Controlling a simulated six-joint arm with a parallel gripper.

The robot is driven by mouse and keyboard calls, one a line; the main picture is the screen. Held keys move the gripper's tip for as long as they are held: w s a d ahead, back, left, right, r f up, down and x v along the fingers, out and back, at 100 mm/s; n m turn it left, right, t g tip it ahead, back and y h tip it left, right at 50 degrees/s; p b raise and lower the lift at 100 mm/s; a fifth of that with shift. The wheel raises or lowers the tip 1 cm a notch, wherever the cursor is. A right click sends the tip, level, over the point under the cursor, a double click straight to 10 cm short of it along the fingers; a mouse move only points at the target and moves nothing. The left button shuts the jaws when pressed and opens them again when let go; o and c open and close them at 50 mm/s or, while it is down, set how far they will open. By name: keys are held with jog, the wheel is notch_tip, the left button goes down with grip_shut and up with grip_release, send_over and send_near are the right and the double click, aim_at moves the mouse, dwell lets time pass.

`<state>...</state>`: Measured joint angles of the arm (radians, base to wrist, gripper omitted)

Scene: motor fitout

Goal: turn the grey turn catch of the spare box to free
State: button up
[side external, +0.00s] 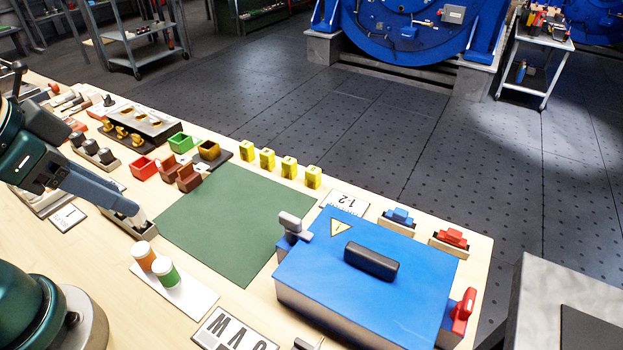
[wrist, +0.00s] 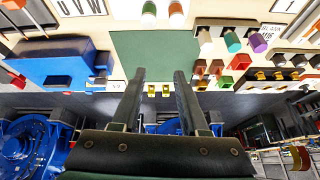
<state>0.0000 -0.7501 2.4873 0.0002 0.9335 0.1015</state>
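The spare box (side external: 350,290) is blue, with a dark handle (side external: 371,261) and a yellow warning triangle on its lid. It stands at the front right of the table and also shows at the left of the wrist view (wrist: 50,66). The grey turn catch (side external: 291,222) sits at the box's back left corner, its grey part reaching to the lid edge. Its exact angle is hard to tell. A red catch (side external: 464,308) is at the right end. My gripper (wrist: 160,74) is open and empty, at the left of the side view, well apart from the box.
A green mat (side external: 225,220) lies clear left of the box. Several yellow blocks (side external: 267,158) line its back edge. Orange and green cylinders (side external: 165,270) stand in front. Blue (side external: 398,216) and red (side external: 453,238) parts sit behind the box.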

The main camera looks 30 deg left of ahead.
jog(key=w+d+r+m, duration=0.2)
jog(key=w+r+m, duration=0.3)
jog(key=r+m, duration=0.1)
jog(key=m+g, duration=0.5)
jog(key=m, duration=0.6)
send_over(290, 217)
notch_tip(290, 217, down, 8)
jog(key=shift+f, duration=2.7)
grip_shut()
